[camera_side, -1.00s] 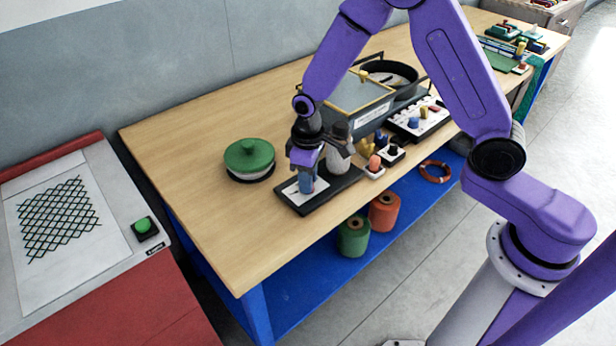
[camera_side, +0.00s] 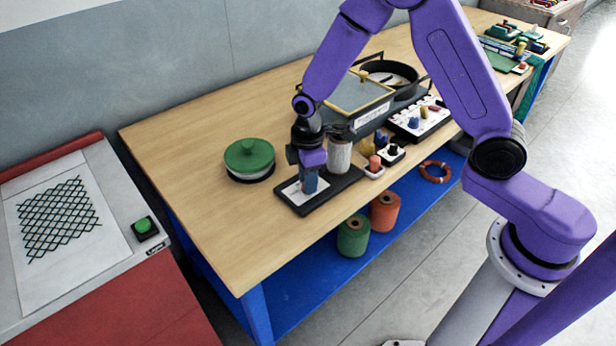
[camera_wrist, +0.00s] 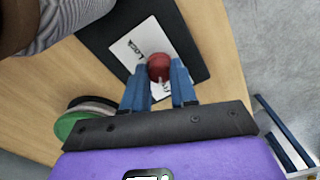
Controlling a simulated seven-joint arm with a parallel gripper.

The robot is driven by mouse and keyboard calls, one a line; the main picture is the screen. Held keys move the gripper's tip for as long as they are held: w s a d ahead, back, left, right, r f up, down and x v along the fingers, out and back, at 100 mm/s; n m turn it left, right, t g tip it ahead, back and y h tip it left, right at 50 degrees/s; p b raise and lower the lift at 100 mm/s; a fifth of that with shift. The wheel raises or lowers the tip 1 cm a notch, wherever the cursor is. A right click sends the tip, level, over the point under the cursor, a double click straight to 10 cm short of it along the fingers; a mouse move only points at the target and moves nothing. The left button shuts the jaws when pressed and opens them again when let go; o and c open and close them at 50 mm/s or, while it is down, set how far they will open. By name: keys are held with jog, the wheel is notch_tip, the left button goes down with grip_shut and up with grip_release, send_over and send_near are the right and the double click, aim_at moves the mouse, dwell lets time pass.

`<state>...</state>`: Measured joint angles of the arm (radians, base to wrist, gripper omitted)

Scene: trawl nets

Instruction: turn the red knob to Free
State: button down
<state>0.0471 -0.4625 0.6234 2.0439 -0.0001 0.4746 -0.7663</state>
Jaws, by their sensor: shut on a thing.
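The red knob (camera_wrist: 158,67) shows in the wrist view between the two blue fingertips of my gripper (camera_wrist: 161,75). My gripper is shut on it. The knob sits on a white label plate (camera_wrist: 140,42) on a black base (camera_wrist: 108,34). The word LOCK is readable on the plate; other lettering beside the knob is partly covered by the fingers. In the side view my gripper (camera_side: 309,186) points down at the white plate (camera_side: 292,191) on the black base (camera_side: 312,201), and its fingers hide the knob. The knob's exact pointing direction cannot be told.
A whitish spool (camera_side: 339,155) stands upright on the base, close to my gripper. A green lidded pot (camera_side: 249,157) is to the left. Small knobs and blocks (camera_side: 390,152) and a glass-topped box (camera_side: 355,95) are to the right and behind. The table's front left is clear.

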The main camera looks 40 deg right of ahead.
dwell(0.4)
jog(key=c, duration=0.9)
grip_release()
jog(key=shift+r, duration=0.15)
notch_tip(320, 180, up, 17)
jog(key=shift+r, duration=0.1)
jog(key=shift+m, duration=0.5)
jog(key=s+d, duration=0.2)
jog(key=s, duration=0.7)
jog(key=s+d+f, duration=0.1)
jog(key=s+d, duration=0.2)
jog(key=s, duration=0.6)
jog(key=s+d+f, duration=0.1)
jog(key=s+d, duration=0.1)
jog(key=s, duration=0.8)
jog(key=shift+d, duration=0.35)
